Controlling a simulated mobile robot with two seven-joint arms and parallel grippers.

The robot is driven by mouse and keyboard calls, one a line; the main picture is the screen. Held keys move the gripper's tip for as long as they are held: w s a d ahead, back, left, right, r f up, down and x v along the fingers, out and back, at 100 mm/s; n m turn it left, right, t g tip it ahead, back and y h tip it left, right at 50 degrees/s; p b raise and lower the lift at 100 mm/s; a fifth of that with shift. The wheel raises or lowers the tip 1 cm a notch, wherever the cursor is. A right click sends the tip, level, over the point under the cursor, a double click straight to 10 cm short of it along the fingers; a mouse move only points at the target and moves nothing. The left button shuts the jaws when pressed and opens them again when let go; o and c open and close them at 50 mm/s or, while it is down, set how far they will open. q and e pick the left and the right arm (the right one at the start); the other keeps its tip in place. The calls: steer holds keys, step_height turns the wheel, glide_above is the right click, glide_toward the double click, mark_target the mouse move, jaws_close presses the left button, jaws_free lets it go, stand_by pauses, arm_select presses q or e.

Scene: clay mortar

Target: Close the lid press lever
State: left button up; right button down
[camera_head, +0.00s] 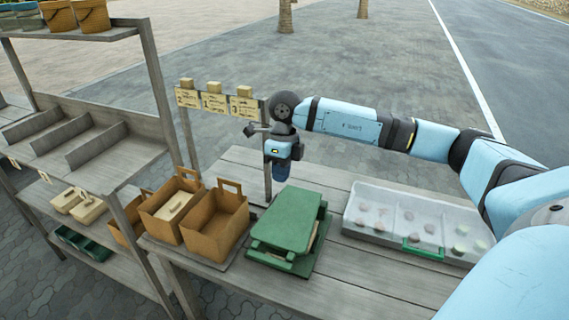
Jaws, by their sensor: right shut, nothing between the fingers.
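The green press (288,222) stands on the wooden table, with a broad green top plate over a green base. The top plate lies low over the base, and a pale strip shows between them at the right side. I cannot clearly tell a separate lever on it. My right gripper (281,178) comes in from the right and points down just behind the far end of the press. It is shut and empty. I cannot tell whether it touches the press. My left gripper is not in view.
Brown open boxes (215,228) with handles stand left of the press. A sign rack (216,102) stands behind. The front right tabletop is clear.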

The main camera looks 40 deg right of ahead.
steer(key=shift+t+h, duration=0.4)
steer(key=shift+h, duration=0.2)
steer(key=s+a+f+b, duration=0.1)
steer(key=a+f+b, duration=0.1)
steer(key=f, duration=0.2)
steer(key=s+a+f+b, duration=0.2)
steer(key=a+f+b, duration=0.1)
steer(key=f, duration=0.2)
steer(key=s+a+f+b, duration=0.1)
steer(key=a+f+b, duration=0.2)
steer(key=f, duration=0.1)
steer(key=shift+s+a+f, duration=0.15)
steer(key=shift+a+f, duration=0.05)
steer(key=shift+f, duration=0.1)
arm_select(q)
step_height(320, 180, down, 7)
steer(key=b, duration=0.4)
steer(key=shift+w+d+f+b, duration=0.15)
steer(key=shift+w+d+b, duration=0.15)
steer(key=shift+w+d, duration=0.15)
arm_select(e)
step_height(320, 180, down, 7)
steer(key=a+h, duration=0.1)
steer(key=shift+s+a+r+t, duration=0.2)
steer(key=shift+s+t, duration=0.1)
steer(key=shift+s, duration=0.1)
steer(key=shift+r, duration=0.1)
